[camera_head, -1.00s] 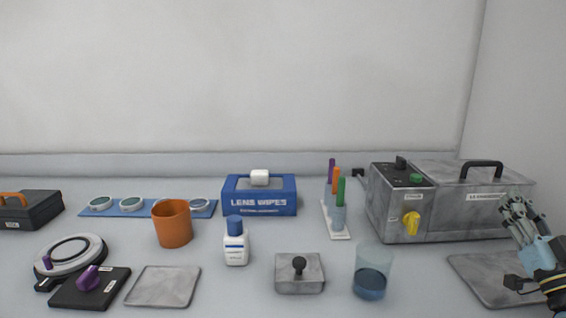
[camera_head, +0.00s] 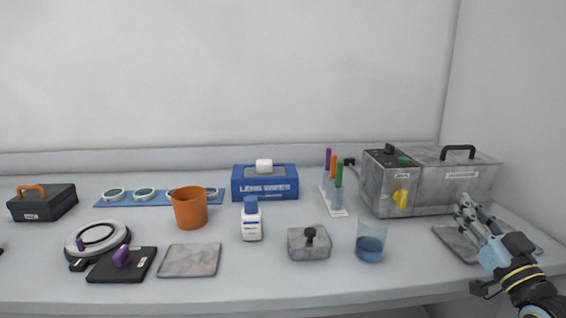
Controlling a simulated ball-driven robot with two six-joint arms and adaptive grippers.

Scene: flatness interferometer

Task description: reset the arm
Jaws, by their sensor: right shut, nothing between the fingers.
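My right gripper (camera_head: 468,210) is at the right end of the table, with its grey fingers shut and empty. It points up and left, in front of the grey metal box (camera_head: 440,182) with the black handle. It is over the right grey plate (camera_head: 455,242) and hides part of it. I cannot tell whether it touches the plate. My left gripper is not in view.
A beaker of blue liquid (camera_head: 370,241) and a grey block with a black knob (camera_head: 309,244) stand left of the gripper. Further left are a white bottle (camera_head: 251,222), an orange cup (camera_head: 189,208) and a blue wipes box (camera_head: 265,184). The front table strip is clear.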

